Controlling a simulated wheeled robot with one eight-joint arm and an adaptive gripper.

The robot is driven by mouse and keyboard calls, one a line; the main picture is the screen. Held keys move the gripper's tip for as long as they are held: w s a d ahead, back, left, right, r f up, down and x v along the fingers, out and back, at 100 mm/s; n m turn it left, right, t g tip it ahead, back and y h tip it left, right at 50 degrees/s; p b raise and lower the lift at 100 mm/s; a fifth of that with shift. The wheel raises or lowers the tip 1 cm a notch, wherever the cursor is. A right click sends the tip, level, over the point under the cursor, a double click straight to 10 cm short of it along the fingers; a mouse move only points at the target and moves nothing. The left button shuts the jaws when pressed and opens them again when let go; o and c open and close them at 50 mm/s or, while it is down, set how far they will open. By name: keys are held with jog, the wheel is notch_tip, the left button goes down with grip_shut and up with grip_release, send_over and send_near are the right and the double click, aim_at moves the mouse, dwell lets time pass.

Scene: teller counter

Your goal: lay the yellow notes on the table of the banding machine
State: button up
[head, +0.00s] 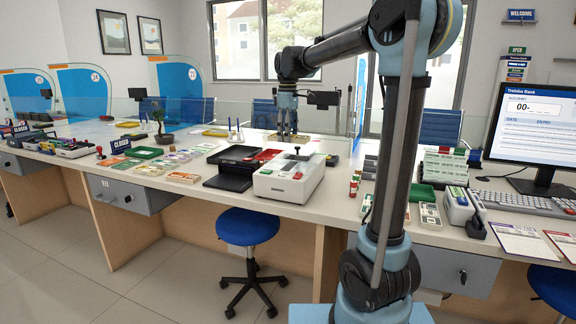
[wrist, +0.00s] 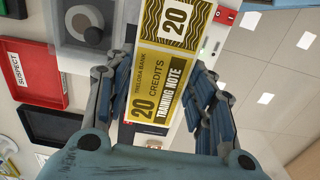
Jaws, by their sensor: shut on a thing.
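The yellow notes (wrist: 158,88) are in the wrist view, printed with 20 and "Training Note". My gripper (wrist: 165,100) is shut on their two long sides, and their far end reaches out past the fingertips. In the head view my gripper (head: 287,136) points down over the counter, behind a white machine (head: 289,178) that looks like the banding machine. In the wrist view a white machine body with a round grey knob (wrist: 93,35) lies beyond the notes. The notes cover part of it; I cannot tell whether they touch it.
A red tray marked "Suspect" (wrist: 28,62) and a black tray (wrist: 50,128) are left of the gripper in the wrist view. Several note bundles (head: 180,157) lie on the counter left of the machine. A blue stool (head: 248,228) stands in front.

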jog(key=shift+w+f, duration=0.15)
jog(key=shift+f, duration=0.1)
send_over(288, 166)
notch_tip(288, 166, down, 5)
jog(key=shift+w+r, duration=0.1)
jog(key=shift+w, duration=0.05)
jog(key=shift+f, duration=2.3)
jog(key=shift+f, duration=0.1)
jog(key=o, duration=1.1)
